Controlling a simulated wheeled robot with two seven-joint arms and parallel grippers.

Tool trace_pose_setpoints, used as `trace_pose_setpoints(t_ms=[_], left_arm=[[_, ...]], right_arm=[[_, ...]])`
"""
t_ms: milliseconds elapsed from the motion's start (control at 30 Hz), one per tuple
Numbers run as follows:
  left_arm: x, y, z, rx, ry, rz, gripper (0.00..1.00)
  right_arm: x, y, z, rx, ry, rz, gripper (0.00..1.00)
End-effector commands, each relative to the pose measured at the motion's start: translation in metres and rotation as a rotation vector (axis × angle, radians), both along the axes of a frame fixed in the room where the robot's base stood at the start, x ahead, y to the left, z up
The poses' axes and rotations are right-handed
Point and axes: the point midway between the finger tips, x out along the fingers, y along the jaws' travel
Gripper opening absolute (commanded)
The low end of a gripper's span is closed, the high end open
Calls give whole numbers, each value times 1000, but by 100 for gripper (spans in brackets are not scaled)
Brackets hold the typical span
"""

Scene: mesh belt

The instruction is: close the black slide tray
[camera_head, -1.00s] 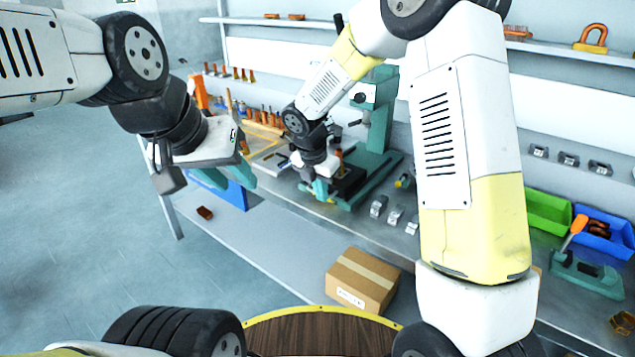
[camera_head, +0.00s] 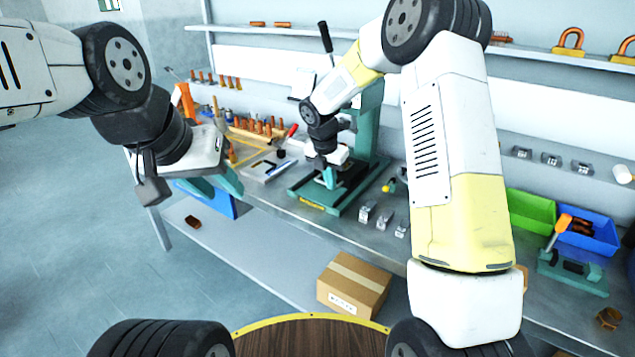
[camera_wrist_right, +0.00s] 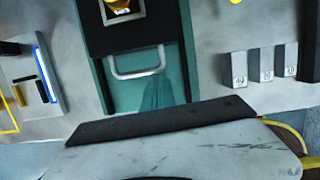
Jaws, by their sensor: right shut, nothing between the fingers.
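The black slide tray (camera_wrist_right: 160,35) lies on the green base (camera_wrist_right: 118,92) of the press, at the top of the right wrist view. Its pale U-shaped handle (camera_wrist_right: 137,73) sticks out over the bare front part of the base. In the head view, the tray is largely hidden behind my right gripper (camera_head: 328,179), which points down over the press base. The right gripper is shut and empty; I cannot tell whether it touches the tray or handle. My left gripper (camera_head: 213,187) hangs at the left, away from the press, with its fingers apart and empty.
The green press column (camera_head: 369,125) and a black lever (camera_head: 325,37) rise behind the tray. Small metal blocks (camera_head: 383,219) stand right of the base. A wooden rack (camera_head: 257,132) and a flat panel (camera_head: 267,166) are left. A cardboard box (camera_head: 353,284) sits below.

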Motion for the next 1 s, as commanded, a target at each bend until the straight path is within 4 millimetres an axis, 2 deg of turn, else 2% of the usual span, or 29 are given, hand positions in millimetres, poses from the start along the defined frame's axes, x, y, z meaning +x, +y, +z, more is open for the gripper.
trace_pose_setpoints(t_ms=[33, 200, 400, 1000], left_arm=[[0, 0, 0, 0, 0, 0, 36], [0, 0, 0, 0, 0, 0, 36], [0, 0, 0, 0, 0, 0, 36], [0, 0, 0, 0, 0, 0, 36]], right_arm=[[9, -8, -2, 0, 3, -6, 0], [31, -24, -2, 0, 4, -4, 0], [45, -34, -2, -1, 4, -2, 0], [48, -36, -2, -3, 3, -1, 0]])
